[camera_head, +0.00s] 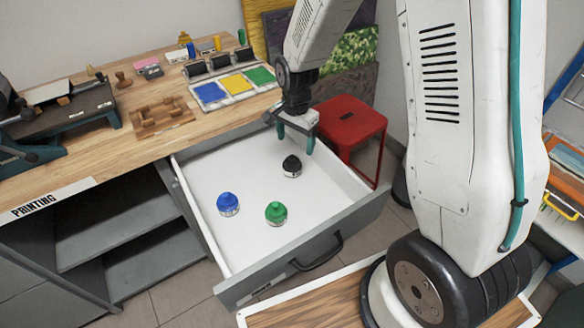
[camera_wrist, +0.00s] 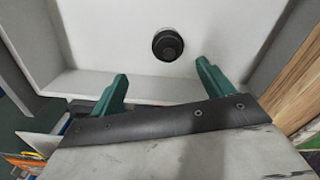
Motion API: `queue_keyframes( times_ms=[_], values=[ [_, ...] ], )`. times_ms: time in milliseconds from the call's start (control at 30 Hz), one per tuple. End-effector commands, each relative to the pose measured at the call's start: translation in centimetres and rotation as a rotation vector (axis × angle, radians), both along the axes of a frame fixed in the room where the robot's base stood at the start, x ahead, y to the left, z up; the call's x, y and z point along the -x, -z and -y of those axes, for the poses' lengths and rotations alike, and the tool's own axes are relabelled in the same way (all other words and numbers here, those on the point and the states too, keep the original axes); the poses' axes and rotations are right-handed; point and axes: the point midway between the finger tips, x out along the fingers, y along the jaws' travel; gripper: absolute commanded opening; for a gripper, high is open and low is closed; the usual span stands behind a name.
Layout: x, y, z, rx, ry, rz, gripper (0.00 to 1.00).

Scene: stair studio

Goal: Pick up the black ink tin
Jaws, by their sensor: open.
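The black ink tin (camera_head: 292,166) stands upright in the open white drawer (camera_head: 245,243), near its right side. In the wrist view the tin (camera_wrist: 168,45) shows from above as a dark round shape, beyond the fingertips and between their lines. My gripper (camera_head: 295,140) is over the far right part of the drawer, above and close to the tin. In the wrist view my gripper's green fingers (camera_wrist: 160,72) are spread apart with nothing between them. I cannot tell the exact height of the fingers above the tin.
A blue tin (camera_head: 228,204) and a green tin (camera_head: 276,213) stand in the same drawer, to the left and front. The drawer walls surround them. A red stool (camera_head: 350,126) is close behind the drawer's right side. The wooden worktop (camera_head: 60,172) holds ink pads and tools.

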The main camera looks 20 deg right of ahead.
Motion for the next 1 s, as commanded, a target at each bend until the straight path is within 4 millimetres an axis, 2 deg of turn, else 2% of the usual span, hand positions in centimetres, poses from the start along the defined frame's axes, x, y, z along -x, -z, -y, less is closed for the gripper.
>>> queue_keyframes(
  times_ms=[33,100,533,733,867,1000],
  values=[
    [-0.4,1.6,-0.1,0.001,0.029,-0.008,0.8],
    [-0.8,3.0,-0.2,0.0,0.063,-0.01,0.8],
    [-1.3,7.9,-0.2,0.0,0.1,-0.012,0.8],
    [-1.6,11.0,-0.2,0.0,0.099,-0.013,0.8],
    [-1.6,12.0,-0.2,0.0,0.099,-0.01,0.8],
    [-1.7,12.2,-0.2,0.0,0.099,-0.009,0.8]
  ],
)
